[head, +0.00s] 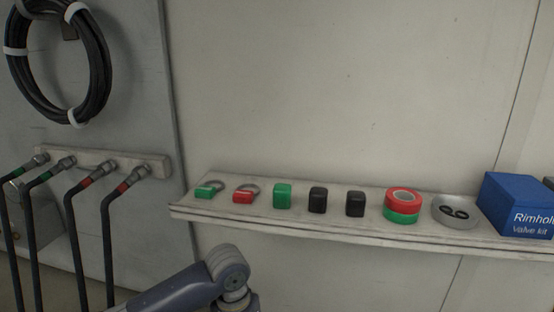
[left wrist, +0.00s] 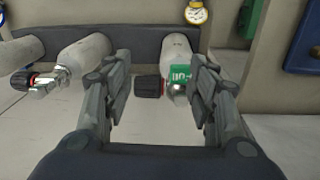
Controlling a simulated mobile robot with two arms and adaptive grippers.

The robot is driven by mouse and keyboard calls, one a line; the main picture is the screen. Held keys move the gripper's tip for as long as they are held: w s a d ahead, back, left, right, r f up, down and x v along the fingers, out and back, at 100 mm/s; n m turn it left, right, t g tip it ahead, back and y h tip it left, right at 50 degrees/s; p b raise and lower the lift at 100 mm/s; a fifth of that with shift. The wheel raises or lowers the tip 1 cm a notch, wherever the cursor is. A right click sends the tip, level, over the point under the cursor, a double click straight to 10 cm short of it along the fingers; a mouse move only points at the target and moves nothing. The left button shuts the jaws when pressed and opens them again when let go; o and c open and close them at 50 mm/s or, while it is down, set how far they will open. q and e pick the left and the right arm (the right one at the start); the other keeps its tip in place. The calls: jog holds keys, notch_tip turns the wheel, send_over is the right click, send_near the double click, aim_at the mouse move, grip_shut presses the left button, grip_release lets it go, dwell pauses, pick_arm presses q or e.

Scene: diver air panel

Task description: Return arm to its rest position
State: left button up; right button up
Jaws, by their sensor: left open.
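My left gripper (left wrist: 160,75) shows in the left wrist view with its two fingers spread apart and nothing between them. Beyond the fingers is a pale cylinder (left wrist: 178,45) with a black knob (left wrist: 149,87) and a green tag (left wrist: 180,74) at its valve end. I cannot tell how far the fingertips are from the tag. In the head view a grey-blue link of my arm shows at the bottom centre, below the shelf; no gripper shows there. My right gripper is in neither view.
A shelf (head: 330,232) carries green and red tags, small blocks, tape rolls (head: 403,205), a round dish (head: 457,224) and a blue box (head: 515,205). Hoses (head: 107,240) hang at left below a coiled cable (head: 106,75). Another cylinder (left wrist: 84,57) with a red-black knob lies left.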

pick_arm(q)
jog(key=s+d+f+m+t+h, duration=0.25)
jog(key=s+d+f, duration=0.3)
jog(key=s, duration=0.45)
jog(key=s+a+f+n+y, duration=0.1)
jog(key=s+a+n+y, duration=0.1)
jog(key=s+a, duration=0.55)
jog(key=s+a+f+n+y, duration=0.15)
jog(key=s+a, duration=0.35)
jog(key=a, duration=0.5)
notch_tip(320, 180, down, 32)
jog(key=s+b, duration=0.2)
jog(key=b, duration=0.3)
jog(key=s+a+f+g+b, duration=0.1)
jog(key=s+a+f+b, duration=0.2)
jog(key=s+f, duration=1.3)
notch_tip(320, 180, down, 4)
jog(key=shift+s+a+r+g+b, duration=0.1)
jog(key=shift+s+a+g+b, duration=0.1)
jog(key=shift+s+g+b, duration=0.2)
